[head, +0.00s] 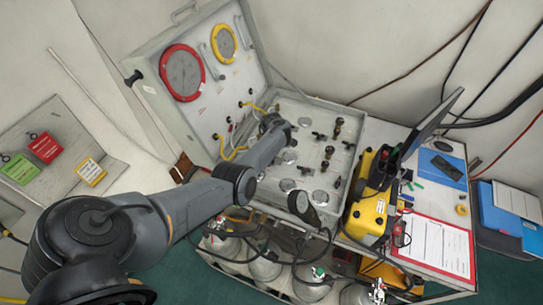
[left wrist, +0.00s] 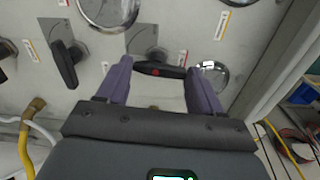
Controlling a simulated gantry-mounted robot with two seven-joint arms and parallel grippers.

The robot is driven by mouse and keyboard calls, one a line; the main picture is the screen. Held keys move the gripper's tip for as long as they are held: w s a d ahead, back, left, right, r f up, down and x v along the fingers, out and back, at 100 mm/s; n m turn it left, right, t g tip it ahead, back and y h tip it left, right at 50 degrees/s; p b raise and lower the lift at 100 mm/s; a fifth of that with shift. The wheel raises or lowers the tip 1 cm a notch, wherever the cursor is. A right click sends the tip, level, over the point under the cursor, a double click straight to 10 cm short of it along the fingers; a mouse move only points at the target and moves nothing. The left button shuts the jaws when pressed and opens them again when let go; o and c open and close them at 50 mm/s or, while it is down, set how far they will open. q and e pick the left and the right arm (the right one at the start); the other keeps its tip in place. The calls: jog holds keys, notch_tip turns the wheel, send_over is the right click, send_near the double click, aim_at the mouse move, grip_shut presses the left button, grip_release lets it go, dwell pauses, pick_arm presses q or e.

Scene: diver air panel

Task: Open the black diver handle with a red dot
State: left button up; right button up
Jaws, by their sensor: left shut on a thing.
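The black diver handle (left wrist: 158,69) with a small red dot lies crosswise between the purple fingers of my left gripper (left wrist: 158,80) in the left wrist view. The fingers are shut on it, one at each end. In the head view my left arm reaches over the air panel (head: 318,112), and its wrist hides the held handle. My right gripper is in neither view.
Another black handle (left wrist: 66,64) sits to the left in the wrist view, near round metal gauges. The raised lid carries a red-ringed gauge (head: 182,72) and a yellow-ringed gauge (head: 224,43). A yellow case (head: 370,205) stands right of the panel; cylinders (head: 265,265) stand below.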

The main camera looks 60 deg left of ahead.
pick_arm(q)
jog(key=shift+n, duration=0.3)
jog(key=o, duration=1.1)
jog(key=shift+c, duration=0.2)
notch_tip(320, 180, up, 11)
jog(key=p, duration=0.3)
jog(key=shift+f, duration=0.1)
